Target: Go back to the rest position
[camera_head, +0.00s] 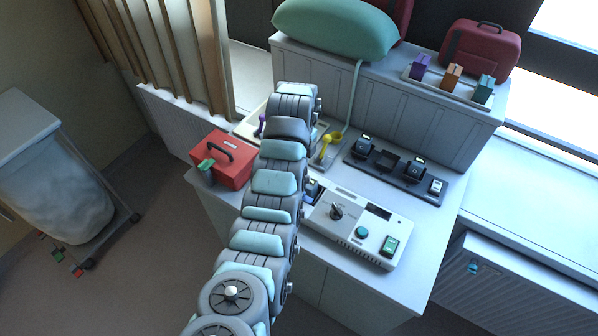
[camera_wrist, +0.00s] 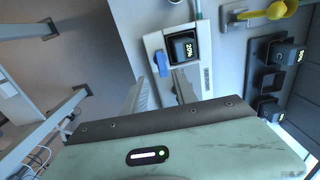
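My arm (camera_head: 270,185) rises from the bottom middle of the head view over the worktop; its gripper is hidden behind the arm links there. In the wrist view my gripper (camera_wrist: 160,88) has two grey fingers standing apart, with nothing visible between them. Just beyond the fingertips is a dark block with a "20%" display (camera_wrist: 183,48), set in a pale console (camera_wrist: 208,78), with a blue tab (camera_wrist: 161,62) beside it. I cannot tell whether a finger touches the console. In the head view the console (camera_head: 350,228) has a knob, a green button and a small screen.
A charger rack (camera_head: 400,178) with dark blocks and a yellow item (camera_head: 328,142) lie right of my arm. A red box (camera_head: 222,158) stands left. A teal cushion (camera_head: 338,28), colored blocks on a tray (camera_head: 452,78) and a red case (camera_head: 480,48) sit behind.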

